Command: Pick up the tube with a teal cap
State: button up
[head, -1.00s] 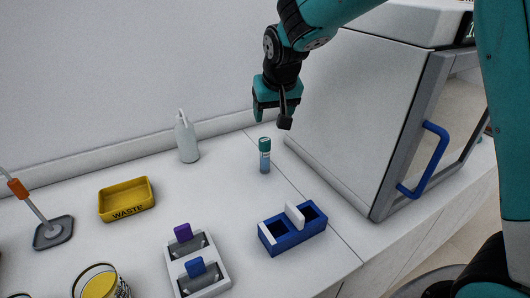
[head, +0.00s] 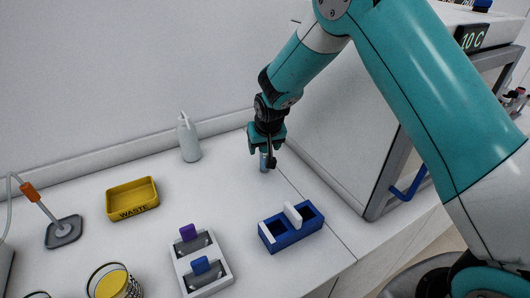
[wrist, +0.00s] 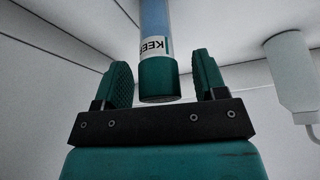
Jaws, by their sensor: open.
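The tube with a teal cap (wrist: 158,78) stands upright on the counter. In the wrist view it lies between the two fingers of my gripper (wrist: 160,82), with a clear gap on each side of the cap. A white label with dark letters shows on its blue body. In the head view, my gripper (head: 267,150) is down over the top of the tube (head: 264,163) and hides its cap. Only the tube's lower part shows there. The gripper is open and holds nothing.
A grey box-like appliance (head: 345,130) stands close to the right. A blue rack (head: 291,236) is in front, with a white-grey holder (head: 205,272) to its left. A yellow waste tray (head: 132,198) and white bottle (head: 188,140) stand left. Counter around the tube is clear.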

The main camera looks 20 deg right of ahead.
jog(key=c, duration=1)
